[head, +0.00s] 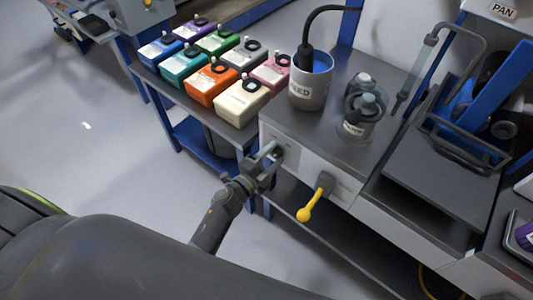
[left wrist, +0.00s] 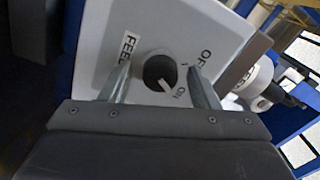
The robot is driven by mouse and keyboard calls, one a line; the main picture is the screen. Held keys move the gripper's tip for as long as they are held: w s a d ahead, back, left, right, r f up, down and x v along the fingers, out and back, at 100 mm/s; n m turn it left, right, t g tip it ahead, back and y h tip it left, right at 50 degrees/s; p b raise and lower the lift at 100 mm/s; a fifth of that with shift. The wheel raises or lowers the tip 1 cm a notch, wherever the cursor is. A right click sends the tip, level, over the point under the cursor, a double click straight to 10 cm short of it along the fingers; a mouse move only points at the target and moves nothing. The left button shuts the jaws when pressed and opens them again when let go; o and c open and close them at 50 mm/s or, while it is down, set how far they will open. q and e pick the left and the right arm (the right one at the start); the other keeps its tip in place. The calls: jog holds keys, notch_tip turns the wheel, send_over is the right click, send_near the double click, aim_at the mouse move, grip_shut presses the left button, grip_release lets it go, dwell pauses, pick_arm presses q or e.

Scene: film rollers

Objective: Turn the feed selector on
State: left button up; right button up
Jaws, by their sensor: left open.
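The feed selector (left wrist: 158,70) is a dark round knob on a pale panel (left wrist: 110,45), with FEED, OFF and ON labels around it. Its white pointer mark slants to the lower right, towards the ON label. My left gripper (left wrist: 160,82) is open, with one finger on each side of the knob; I cannot tell whether they touch it. In the head view my left gripper (head: 271,153) is at the front face of the bench unit (head: 300,162) and partly hides the selector. My right gripper is not in view.
A yellow-handled lever (head: 311,203) sticks out of the same front face, to the right of the gripper. A grey cup (head: 308,90) and a glass jar (head: 353,122) stand on top. Several coloured boxes (head: 241,102) stand to the left. Open floor lies at the left.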

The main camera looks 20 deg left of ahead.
pick_arm(q)
jog(key=b+v, duration=0.1)
jog(key=v, duration=1.6)
jog(key=shift+s, duration=0.2)
jog(key=s+a+f+n+g+y+p, duration=0.1)
jog(key=s+a+f+n+g+y, duration=0.2)
jog(key=f, duration=0.5)
jog(key=s+a+f+n+g+y+p, duration=0.1)
jog(key=s+a+f+n+g+y, duration=0.1)
jog(key=f+n, duration=0.4)
jog(key=s+a+f+n+g+y, duration=0.2)
jog(key=s+a+f+n, duration=0.1)
jog(key=f, duration=0.6)
jog(key=s+f+n+g+p, duration=0.1)
jog(key=s+f+n+g, duration=0.2)
jog(key=s, duration=0.7)
jog(key=s+a+f+n+g+p, duration=0.1)
jog(key=s+f+n+g, duration=0.2)
jog(key=s+f+g, duration=0.2)
jog(key=s+f, duration=0.3)
jog(key=s, duration=0.2)
jog(key=shift+a+g, duration=0.3)
jog(key=shift+g, duration=0.1)
jog(key=shift+w, duration=0.1)
